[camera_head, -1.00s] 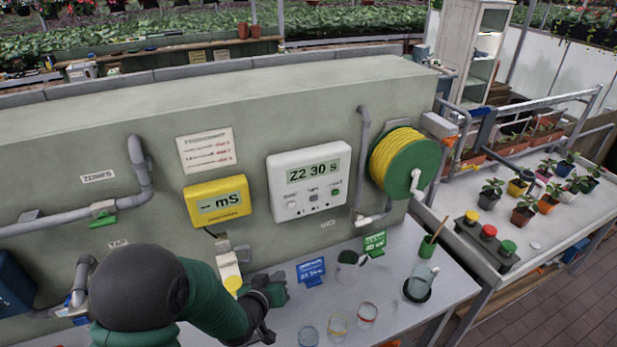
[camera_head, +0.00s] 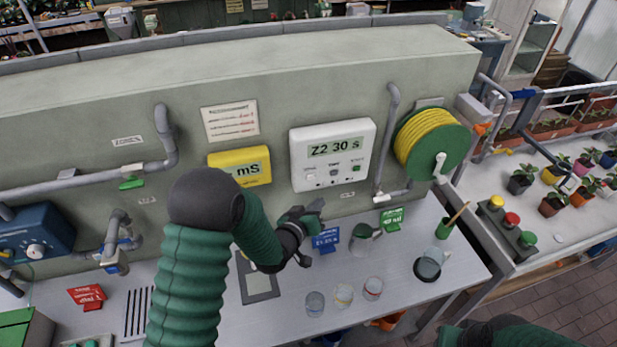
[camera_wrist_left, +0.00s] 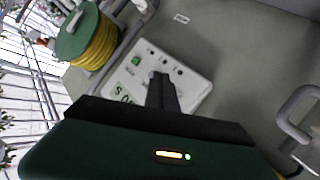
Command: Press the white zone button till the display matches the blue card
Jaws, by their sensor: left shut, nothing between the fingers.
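The white control box (camera_head: 333,170) hangs on the grey-green wall, and its display (camera_head: 335,149) reads "Z2 30 s". A pale button (camera_head: 311,180) sits at its lower left and a green one (camera_head: 356,168) at the right. The blue card (camera_head: 325,240) stands on the bench below; its small text is not clearly legible. My left gripper (camera_head: 318,207) is shut and empty, just below the box and apart from the buttons. In the left wrist view its fingers (camera_wrist_left: 161,92) overlap the tilted box (camera_wrist_left: 188,88) and hide part of it.
A yellow meter (camera_head: 240,157) hangs left of the box, and a yellow hose reel (camera_head: 428,140) is at its right. A red card (camera_head: 87,296) is at left.

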